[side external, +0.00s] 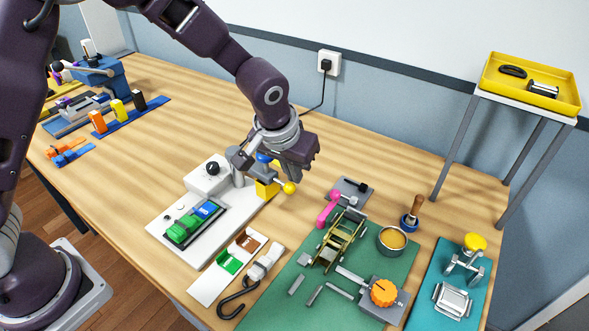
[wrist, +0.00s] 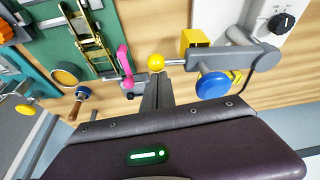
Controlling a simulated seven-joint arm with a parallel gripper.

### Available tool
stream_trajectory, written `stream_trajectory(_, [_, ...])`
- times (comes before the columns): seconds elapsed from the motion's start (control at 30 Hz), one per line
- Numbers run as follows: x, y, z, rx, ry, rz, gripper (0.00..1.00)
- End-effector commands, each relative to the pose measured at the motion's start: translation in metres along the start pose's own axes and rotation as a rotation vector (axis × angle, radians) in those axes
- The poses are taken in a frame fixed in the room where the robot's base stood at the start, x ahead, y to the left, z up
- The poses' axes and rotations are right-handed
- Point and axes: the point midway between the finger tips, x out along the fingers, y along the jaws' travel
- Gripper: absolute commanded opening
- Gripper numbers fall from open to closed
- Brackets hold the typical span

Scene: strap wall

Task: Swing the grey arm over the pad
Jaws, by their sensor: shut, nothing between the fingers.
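The grey arm (side external: 243,162) reaches from a post beside a white unit with a black dial. It carries a blue round knob (wrist: 212,85) and ends in a yellow ball (side external: 289,188). In the wrist view the grey arm (wrist: 245,55) points left, with the ball (wrist: 156,62) at its tip. A yellow block (side external: 267,188) is below it. A green-and-blue piece on a dark bed (side external: 195,222), perhaps the pad, lies left of the arm on the white base. My gripper (wrist: 157,78) is shut and empty, fingertips close beside the ball; I cannot tell whether they touch.
A green mat (side external: 335,275) with a brass frame, pink handle and orange dial lies to the right. A white card (side external: 235,265) and a black-hooked strap (side external: 262,268) lie in front. A yellow tray (side external: 530,85) stands on a raised stand at back right. Bare wood lies behind.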

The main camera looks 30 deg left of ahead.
Motion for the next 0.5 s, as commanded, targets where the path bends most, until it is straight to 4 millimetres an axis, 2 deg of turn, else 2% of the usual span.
stream_trajectory(0.23, [-0.005,-0.003,0.014,0.083,-0.001,0.032,0.0])
stream_trajectory(0.5, [-0.018,-0.014,0.046,0.293,-0.001,0.109,0.0])
